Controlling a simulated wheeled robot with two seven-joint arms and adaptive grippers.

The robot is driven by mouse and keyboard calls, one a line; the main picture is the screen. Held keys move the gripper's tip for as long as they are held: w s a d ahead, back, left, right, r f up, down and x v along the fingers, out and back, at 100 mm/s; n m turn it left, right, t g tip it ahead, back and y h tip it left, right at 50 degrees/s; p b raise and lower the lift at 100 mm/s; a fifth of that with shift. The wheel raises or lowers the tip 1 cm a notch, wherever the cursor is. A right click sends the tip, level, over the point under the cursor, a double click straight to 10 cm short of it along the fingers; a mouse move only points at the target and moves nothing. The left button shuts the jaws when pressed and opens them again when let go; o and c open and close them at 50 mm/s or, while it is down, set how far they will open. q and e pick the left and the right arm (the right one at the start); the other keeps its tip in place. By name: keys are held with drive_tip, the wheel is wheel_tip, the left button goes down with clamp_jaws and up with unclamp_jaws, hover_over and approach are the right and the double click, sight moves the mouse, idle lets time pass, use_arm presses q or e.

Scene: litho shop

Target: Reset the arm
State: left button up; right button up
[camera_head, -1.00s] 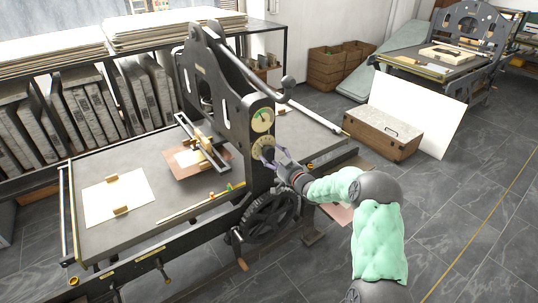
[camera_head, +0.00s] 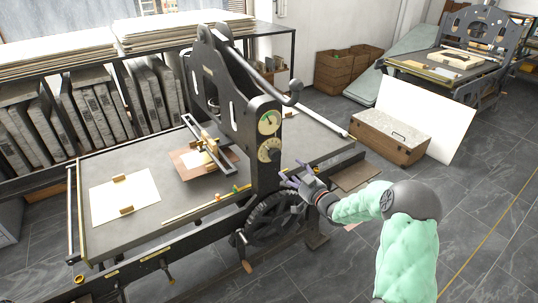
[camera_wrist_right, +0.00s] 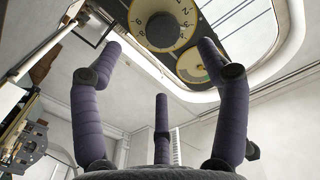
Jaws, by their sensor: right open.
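My right gripper (camera_head: 290,176) is open and empty in the head view, in front of the press's dark upright, just right of and below the lower dial. In the right wrist view its purple fingers (camera_wrist_right: 160,75) are spread with nothing between them. The lower dial (camera_head: 269,149) is a numbered disc with a dark knob; it also shows at the top of the right wrist view (camera_wrist_right: 162,25). The gauge (camera_head: 269,122) with a green part sits above it. The gripper looks apart from both. My left gripper is not in view.
The press bed (camera_head: 130,231) carries a white sheet (camera_head: 125,197) and a brown board. A spoked handwheel (camera_head: 272,219) is below my right gripper. A lidded wooden box (camera_head: 388,138) and a white panel stand at right. Grey floor (camera_head: 470,190) is open at right.

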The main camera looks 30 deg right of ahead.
drive_tip(key=s+a+f+m+g, duration=0.1)
drive_tip(key=s+a+f+g, duration=0.25)
drive_tip(key=a+f, duration=0.7)
drive_tip(key=s+a+f+m+g, duration=0.15)
drive_tip(key=a+f+g, duration=0.25)
drive_tip(key=a+f, duration=0.65)
drive_tip(key=s+a+f+g, duration=0.3)
drive_tip(key=s+a+f, duration=0.1)
drive_tip(key=s, duration=0.5)
drive_tip(key=s+a+f+g+y, duration=0.1)
drive_tip(key=s+a+f+g, duration=0.2)
drive_tip(key=s, duration=0.6)
drive_tip(key=s+a+f+n+g+y, duration=0.1)
drive_tip(key=s+a+f+g, duration=0.3)
drive_tip(key=s+a+f, duration=0.3)
drive_tip(key=shift+s+a, duration=0.2)
drive_tip(key=shift+s, duration=0.95)
